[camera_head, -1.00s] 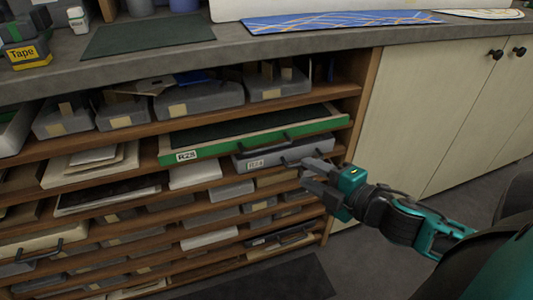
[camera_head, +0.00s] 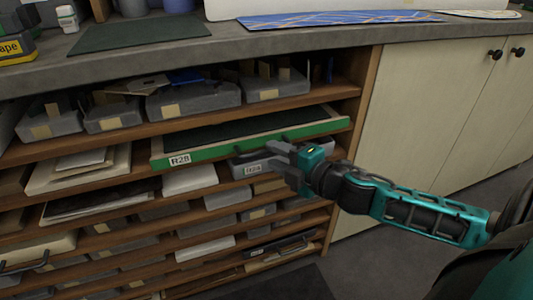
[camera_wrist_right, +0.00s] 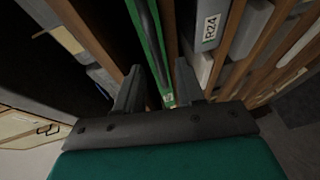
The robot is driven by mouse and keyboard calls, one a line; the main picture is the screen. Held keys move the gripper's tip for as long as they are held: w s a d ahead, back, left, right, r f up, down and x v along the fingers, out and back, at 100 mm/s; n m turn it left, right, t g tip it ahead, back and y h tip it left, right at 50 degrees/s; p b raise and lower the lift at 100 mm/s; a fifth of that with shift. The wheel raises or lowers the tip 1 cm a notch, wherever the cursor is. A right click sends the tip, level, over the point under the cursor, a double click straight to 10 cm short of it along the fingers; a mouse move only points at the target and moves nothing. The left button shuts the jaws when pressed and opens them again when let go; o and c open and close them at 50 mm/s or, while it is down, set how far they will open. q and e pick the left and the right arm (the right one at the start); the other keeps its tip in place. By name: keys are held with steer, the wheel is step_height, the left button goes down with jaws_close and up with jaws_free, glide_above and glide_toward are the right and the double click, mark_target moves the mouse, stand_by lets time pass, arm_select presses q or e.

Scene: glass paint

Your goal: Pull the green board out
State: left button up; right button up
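The green board (camera_head: 215,151) is a flat drawer with a green front edge, a dark top and a label that seems to read R28. It lies on a shelf of the rack, its front sticking out a little. A dark handle is on its front. My right gripper (camera_head: 274,157) is just in front of and below the board's front, near the handle. In the right wrist view the gripper (camera_wrist_right: 160,66) is open, its fingers apart, with the green strip (camera_wrist_right: 158,50) showing between them. Contact cannot be told. My left gripper is not in view.
A grey drawer (camera_head: 244,169) with a label sits just below the green board, partly behind my gripper. Grey boxes (camera_head: 195,99) fill the shelf above. The worktop (camera_head: 340,40) overhangs the rack. Cream cabinet doors (camera_head: 430,110) stand at the right, with open floor before them.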

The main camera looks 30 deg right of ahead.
mark_target(268, 152)
steer(key=shift+b+x, duration=0.3)
steer(key=shift+x, duration=1.6)
steer(key=shift+c, duration=0.4)
jaws_close()
